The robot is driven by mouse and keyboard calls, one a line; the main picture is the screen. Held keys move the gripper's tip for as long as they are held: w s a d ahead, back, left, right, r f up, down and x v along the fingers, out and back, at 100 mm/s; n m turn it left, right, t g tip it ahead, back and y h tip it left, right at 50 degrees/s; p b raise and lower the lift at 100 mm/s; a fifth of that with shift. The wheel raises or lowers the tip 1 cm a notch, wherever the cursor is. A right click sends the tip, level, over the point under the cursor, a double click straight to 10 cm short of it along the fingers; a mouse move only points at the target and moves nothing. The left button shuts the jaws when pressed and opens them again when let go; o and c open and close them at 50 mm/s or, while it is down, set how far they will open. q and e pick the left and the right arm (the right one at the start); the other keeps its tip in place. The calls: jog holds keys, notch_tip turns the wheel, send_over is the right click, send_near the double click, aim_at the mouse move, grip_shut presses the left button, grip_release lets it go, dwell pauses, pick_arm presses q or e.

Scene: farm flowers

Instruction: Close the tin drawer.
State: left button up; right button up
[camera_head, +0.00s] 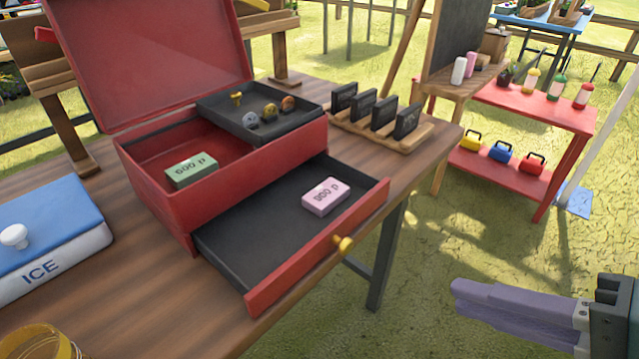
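The red tin cash box (255,175) stands on the wooden table with its lid up. Its dark-lined drawer (255,225) is pulled out toward the front right. The drawer has a red front (310,258) with a gold knob (343,244). A pink block of notes (326,196) lies in the drawer. My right gripper (462,295) is at the lower right, off the table, apart from the drawer and to the right of the knob. I see its fingers from the side and cannot tell their gap. My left gripper is not in view.
A green note block (191,170) and a dark coin tray (228,119) are in the box. A blue-lidded ice box (45,240) stands left, and a rack of black cards (380,132) behind. Open space lies between the drawer front and my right gripper.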

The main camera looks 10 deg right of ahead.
jog(key=shift+w+a+f, duration=0.15)
jog(key=shift+w+a, duration=0.05)
jog(key=shift+w, duration=0.2)
grip_shut()
jog(key=b, duration=0.1)
send_near(347, 251)
notch_tip(347, 251, down, 3)
jog(key=w+a, duration=0.1)
jog(key=w, duration=0.1)
jog(key=w+a, duration=0.1)
jog(key=w, duration=0.1)
jog(key=shift+a+f, duration=0.1)
jog(key=shift+a, duration=0.15)
jog(key=shift+w+a, duration=0.25)
jog(key=shift+w, duration=0.05)
